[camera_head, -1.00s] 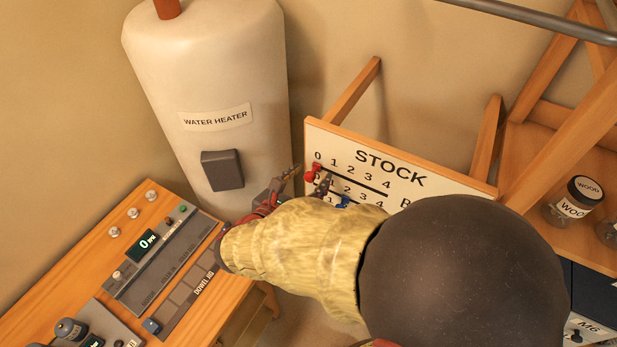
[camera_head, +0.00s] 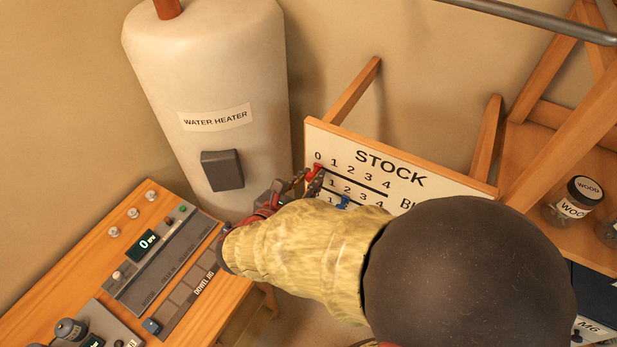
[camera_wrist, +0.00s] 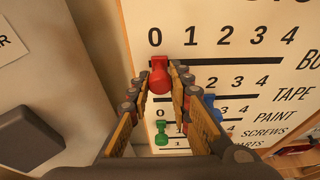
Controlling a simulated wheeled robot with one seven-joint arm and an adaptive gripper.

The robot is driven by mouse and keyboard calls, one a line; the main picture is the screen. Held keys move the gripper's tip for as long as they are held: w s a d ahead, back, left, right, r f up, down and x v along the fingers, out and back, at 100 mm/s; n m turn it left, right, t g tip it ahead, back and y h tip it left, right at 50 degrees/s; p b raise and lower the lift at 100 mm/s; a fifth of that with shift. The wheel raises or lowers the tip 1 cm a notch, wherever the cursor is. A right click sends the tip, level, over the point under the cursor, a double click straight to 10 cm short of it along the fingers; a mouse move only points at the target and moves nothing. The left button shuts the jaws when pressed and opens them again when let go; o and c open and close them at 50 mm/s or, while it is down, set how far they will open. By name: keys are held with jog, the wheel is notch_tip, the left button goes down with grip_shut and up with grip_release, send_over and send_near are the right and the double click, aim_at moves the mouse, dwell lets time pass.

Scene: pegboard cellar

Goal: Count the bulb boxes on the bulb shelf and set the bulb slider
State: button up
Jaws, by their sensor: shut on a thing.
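The STOCK board (camera_head: 390,158) carries printed rows of numbers, each with a slot line. A red slider (camera_wrist: 159,76) sits at the 0 end of the top row, whose label begins with B and is cut off. It also shows in the head view (camera_head: 314,169). My gripper (camera_wrist: 162,82) is shut on the red slider, with one finger on each side. In the head view my gripper (camera_head: 307,182) is at the board's left edge. A blue slider (camera_wrist: 212,106) and a green slider (camera_wrist: 161,133) sit lower. No bulb boxes are recognisable.
The water heater (camera_head: 215,80) stands close left of the board. A bench (camera_head: 105,240) with a control panel lies at lower left. A wooden shelf with jars (camera_head: 571,203) is at the right. A metal rail (camera_head: 540,22) crosses the top right.

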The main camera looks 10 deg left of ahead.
jog(key=shift+s+d+p, duration=0.2)
jog(key=shift+s+d, duration=0.55)
jog(key=shift+d, duration=1.15)
jog(key=shift+s+d+p, duration=0.25)
jog(key=shift+s+d, duration=0.55)
jog(key=shift+d, duration=1.05)
jog(key=shift+s+d+p, duration=0.2)
jog(key=shift+s+d, duration=0.55)
jog(key=shift+d, duration=1.15)
jog(key=o, duration=1.7)
jog(key=shift+d, duration=0.1)
jog(key=shift+o, duration=0.2)
jog(key=shift+s, duration=0.35)
jog(key=s+a+p, duration=0.2)
jog(key=s+a, duration=0.1)
jog(key=s, duration=0.5)
jog(key=shift+a, duration=0.35)
jog(key=shift+s, duration=0.1)
